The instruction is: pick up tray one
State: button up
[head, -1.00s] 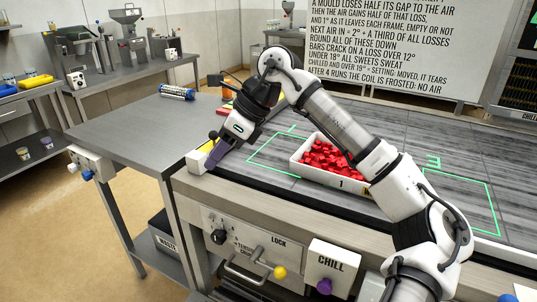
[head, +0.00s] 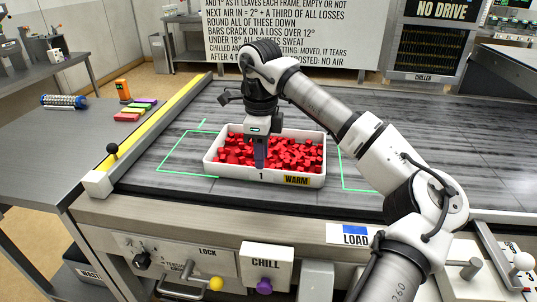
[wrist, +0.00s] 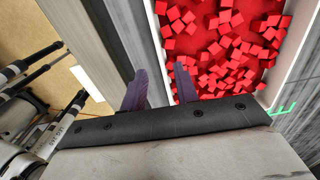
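Tray one (head: 222,172) is a white rectangular tray full of red cubes, marked "1" and "WARM" on its front wall. It sits on the dark grey belt, mostly inside a green outline. My gripper (head: 260,166) points down at the middle of the tray's front wall. In the wrist view, the two purple fingers (wrist: 160,92) are apart, with the tray's wall (wrist: 156,45) running between them. One finger is on the red cubes' side, the other outside. I cannot tell whether the fingers touch the wall.
A yellow bar (head: 160,122) with a black knob lies along the belt's left edge. Coloured blocks (head: 133,111) lie on the left table. The belt is clear behind the tray.

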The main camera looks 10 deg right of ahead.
jog(key=shift+w+a+f+p, duration=0.1)
jog(key=shift+f+p, duration=0.9)
jog(key=shift+f, duration=1.7)
grip_shut()
jog(key=shift+r, duration=0.1)
